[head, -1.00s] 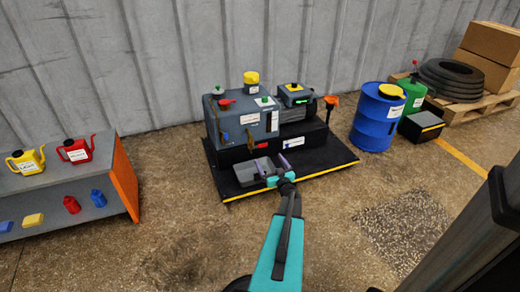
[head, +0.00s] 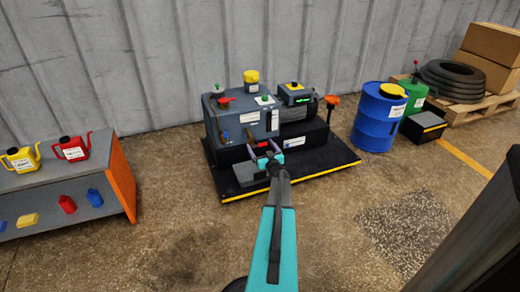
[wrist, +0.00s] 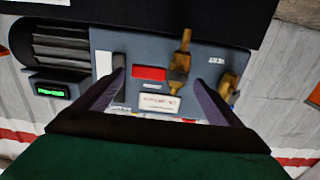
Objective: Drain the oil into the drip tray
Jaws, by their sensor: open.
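The grey pump (head: 242,118) stands on a black base, with coloured caps on top. The grey drip tray (head: 248,171) lies on the base in front of it, partly hidden by my gripper (head: 269,154). My gripper is open and empty, its purple fingers pointing at the pump's lower front. In the wrist view the picture is upside down: a brass valve (wrist: 181,62) and a red plate (wrist: 148,72) show between the fingers of my gripper (wrist: 160,88). A second brass fitting (wrist: 229,88) is near the right finger. I cannot tell whether the fingers touch anything.
A blue drum (head: 378,117) and a green can (head: 413,92) stand to the right. A bench (head: 125,180) with yellow and red oil cans is at the left. Behind the pump is a corrugated wall (head: 150,60). The floor between bench and pump is clear.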

